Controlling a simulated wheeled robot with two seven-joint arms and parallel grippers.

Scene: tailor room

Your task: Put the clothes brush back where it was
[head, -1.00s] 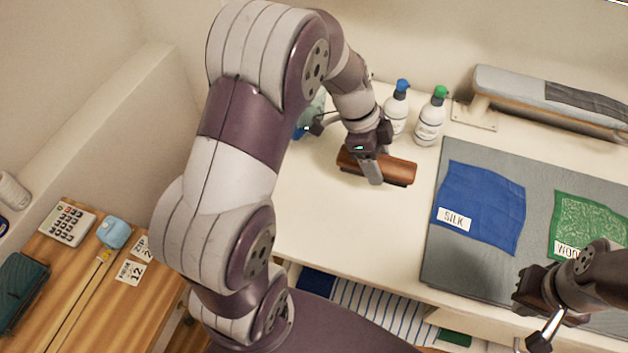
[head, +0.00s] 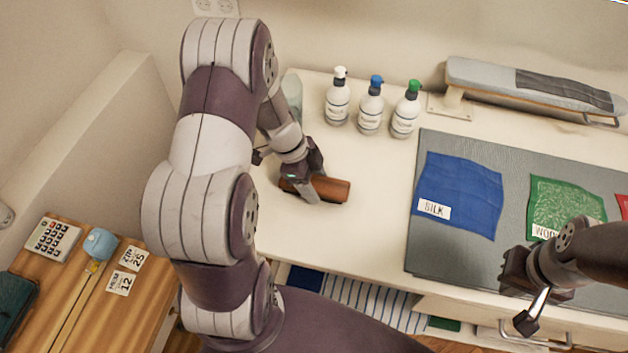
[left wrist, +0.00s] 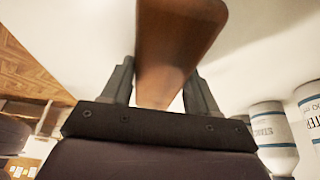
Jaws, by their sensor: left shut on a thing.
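The clothes brush (head: 331,188) has a brown wooden back and is over the cream table at its left part, in the head view. My left gripper (head: 309,196) is shut on it, with fingers on both sides of the wood. In the left wrist view the brush (left wrist: 172,50) runs between the two fingers (left wrist: 160,88). I cannot tell whether the brush touches the table. Its bristles are hidden. My right gripper (head: 528,305) is at the lower right, over the front edge of the table; its jaw opening does not show clearly.
A pale translucent item (head: 292,92) is partly behind my left arm. A grey mat (head: 425,240) with blue (head: 460,190) and green cloth lies right. Table between is clear.

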